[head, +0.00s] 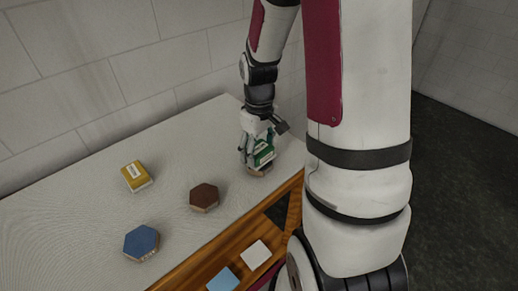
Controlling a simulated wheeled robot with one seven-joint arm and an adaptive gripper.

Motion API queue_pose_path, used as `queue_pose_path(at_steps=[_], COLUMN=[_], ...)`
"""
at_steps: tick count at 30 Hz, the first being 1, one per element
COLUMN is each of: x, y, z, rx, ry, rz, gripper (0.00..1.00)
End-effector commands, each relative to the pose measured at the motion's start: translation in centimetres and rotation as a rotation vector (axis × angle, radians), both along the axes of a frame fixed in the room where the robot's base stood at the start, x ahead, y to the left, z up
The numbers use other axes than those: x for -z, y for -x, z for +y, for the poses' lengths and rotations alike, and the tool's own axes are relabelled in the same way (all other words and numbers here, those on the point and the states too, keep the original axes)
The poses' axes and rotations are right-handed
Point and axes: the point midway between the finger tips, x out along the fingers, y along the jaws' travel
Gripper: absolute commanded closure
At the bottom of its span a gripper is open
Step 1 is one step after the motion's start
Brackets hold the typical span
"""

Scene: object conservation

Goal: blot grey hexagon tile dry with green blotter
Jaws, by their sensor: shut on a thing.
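My gripper (257,150) is shut on the green blotter (264,154), a small green and white block, near the right end of the table. A tile with a tan edge (258,171) lies directly under the blotter. Most of its top is hidden by the blotter and gripper, so I cannot make out its colour or full shape. The blotter looks to be on or just above this tile; I cannot tell whether they touch.
A brown hexagon tile (204,196), a blue hexagon tile (141,242) and a yellow block (136,176) lie on the pale table (80,208). Below its wooden front edge lie a white square (257,254) and a light blue square (223,280). A wall stands behind.

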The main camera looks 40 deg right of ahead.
Motion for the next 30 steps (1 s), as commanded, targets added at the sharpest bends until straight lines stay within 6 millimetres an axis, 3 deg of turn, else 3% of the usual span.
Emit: queue_pose_path(at_steps=[30], x=[0.97], y=[0.01], z=[0.0], rx=[0.0], ry=[0.0], rz=[0.001], gripper=[0.59])
